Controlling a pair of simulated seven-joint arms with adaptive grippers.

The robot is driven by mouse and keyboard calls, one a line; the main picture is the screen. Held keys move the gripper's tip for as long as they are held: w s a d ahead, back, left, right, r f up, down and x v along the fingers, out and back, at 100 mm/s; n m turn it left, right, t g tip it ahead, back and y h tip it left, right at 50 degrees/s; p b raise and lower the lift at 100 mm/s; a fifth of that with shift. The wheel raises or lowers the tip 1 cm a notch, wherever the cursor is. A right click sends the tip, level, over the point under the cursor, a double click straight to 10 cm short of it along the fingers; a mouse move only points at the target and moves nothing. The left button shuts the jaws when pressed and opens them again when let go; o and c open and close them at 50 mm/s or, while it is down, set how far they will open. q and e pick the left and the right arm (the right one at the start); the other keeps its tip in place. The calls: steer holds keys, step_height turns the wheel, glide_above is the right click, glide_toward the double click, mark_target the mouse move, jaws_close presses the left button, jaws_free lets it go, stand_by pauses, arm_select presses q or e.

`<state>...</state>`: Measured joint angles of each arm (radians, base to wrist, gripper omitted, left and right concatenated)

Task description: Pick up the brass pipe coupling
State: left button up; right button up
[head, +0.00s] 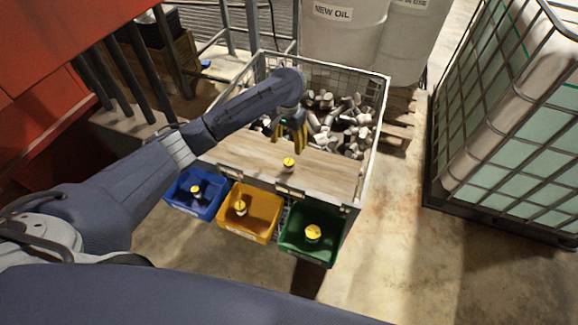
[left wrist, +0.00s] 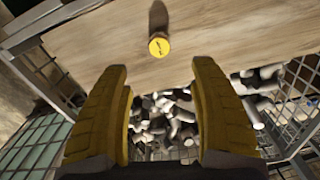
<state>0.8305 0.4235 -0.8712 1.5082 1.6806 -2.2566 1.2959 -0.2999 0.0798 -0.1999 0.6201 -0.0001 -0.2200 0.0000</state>
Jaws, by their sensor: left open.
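A small piece with a round yellow top and dark marking (head: 289,162) stands on the wooden board (head: 245,158); it is the only piece on the board, and I take it for the brass pipe coupling, though its metal is hard to make out. In the left wrist view the coupling (left wrist: 159,47) shows beyond the fingertips, roughly centred between them. My left gripper (head: 290,136) is open and empty, with its yellow fingers over the far edge of the board, apart from the coupling. In the left wrist view the gripper (left wrist: 160,75) has its fingers wide apart. My right gripper is not in view.
Blue (head: 181,205), orange (head: 262,233) and green (head: 297,250) bins hang at the board's front, each holding a yellow-topped piece. A mesh crate (head: 376,110) of loose metal parts lies behind. A caged tank (head: 500,120) stands right.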

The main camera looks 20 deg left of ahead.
mark_target(289, 162)
arm_select(q)
steer(key=shift+w+d+f, duration=0.1)
steer(key=shift+f, duration=6.45)
jaws_close()
